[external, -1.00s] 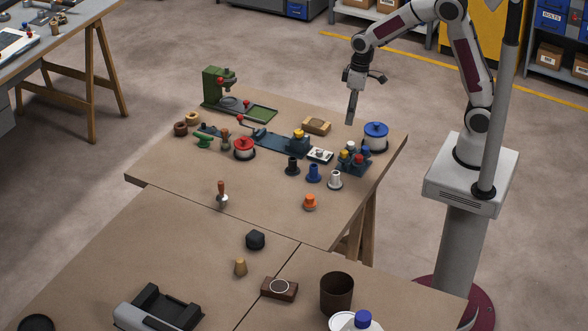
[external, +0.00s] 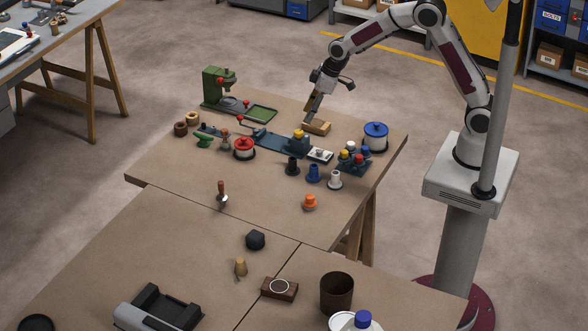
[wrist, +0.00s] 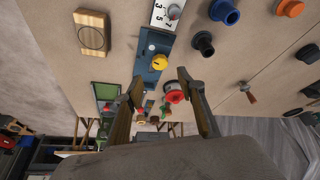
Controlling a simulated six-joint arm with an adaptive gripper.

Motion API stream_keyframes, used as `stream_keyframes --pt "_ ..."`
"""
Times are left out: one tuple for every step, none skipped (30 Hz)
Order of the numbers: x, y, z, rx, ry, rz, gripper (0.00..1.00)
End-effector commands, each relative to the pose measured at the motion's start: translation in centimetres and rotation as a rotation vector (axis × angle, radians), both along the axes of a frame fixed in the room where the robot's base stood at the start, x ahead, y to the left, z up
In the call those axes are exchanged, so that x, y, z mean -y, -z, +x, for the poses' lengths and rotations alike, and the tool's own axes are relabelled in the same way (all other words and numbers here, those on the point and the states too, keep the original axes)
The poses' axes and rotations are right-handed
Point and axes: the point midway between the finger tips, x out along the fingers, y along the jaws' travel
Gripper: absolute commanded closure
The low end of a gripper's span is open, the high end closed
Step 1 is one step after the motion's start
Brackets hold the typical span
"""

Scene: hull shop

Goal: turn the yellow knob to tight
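In the wrist view the yellow knob (wrist: 159,62) lies just beyond and between the fingertips, on the blue base (wrist: 150,75). A small light mark shows beside the knob; I cannot read a label. My gripper (external: 311,118) points down and tilts above the far part of the table, behind the knob and near a wooden block. In the wrist view my gripper (wrist: 160,76) has its fingers wide apart with nothing held.
The wooden block (external: 317,128) stands close to my gripper. A green press (external: 214,88) stands back left.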

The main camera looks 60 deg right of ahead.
Motion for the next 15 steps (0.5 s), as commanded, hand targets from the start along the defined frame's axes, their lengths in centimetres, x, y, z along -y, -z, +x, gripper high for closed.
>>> stream_keyframes --pt "0.0 0.0 0.0 0.000 0.000 0.000 0.61" --pt "0.0 0.1 0.0 -0.001 0.000 0.000 0.61" --pt "0.0 0.2 0.0 -0.001 0.001 0.000 0.61" --pt "0.0 0.2 0.1 -0.001 0.001 0.000 0.61" --pt "-0.1 0.3 0.1 -0.001 0.001 0.001 0.61" --pt "-0.1 0.5 0.1 -0.001 0.001 0.001 0.61" --pt "-0.1 0.6 0.2 -0.001 0.001 0.001 0.61" --pt "-0.2 0.7 0.2 -0.001 0.001 0.001 0.61" --pt "-0.2 1.0 0.3 -0.002 0.001 0.000 0.61" --pt "-0.2 1.2 0.4 -0.003 0.000 0.001 0.61" --pt "-0.3 1.4 0.5 -0.003 0.000 0.001 0.61" --pt "-0.4 1.8 0.6 -0.003 0.001 0.001 0.61" --pt "-0.4 2.0 0.7 -0.003 0.001 0.001 0.61" --pt "-0.5 2.3 0.8 -0.003 0.001 0.001 0.61" --pt "-0.5 2.7 0.9 -0.003 0.001 0.001 0.61"
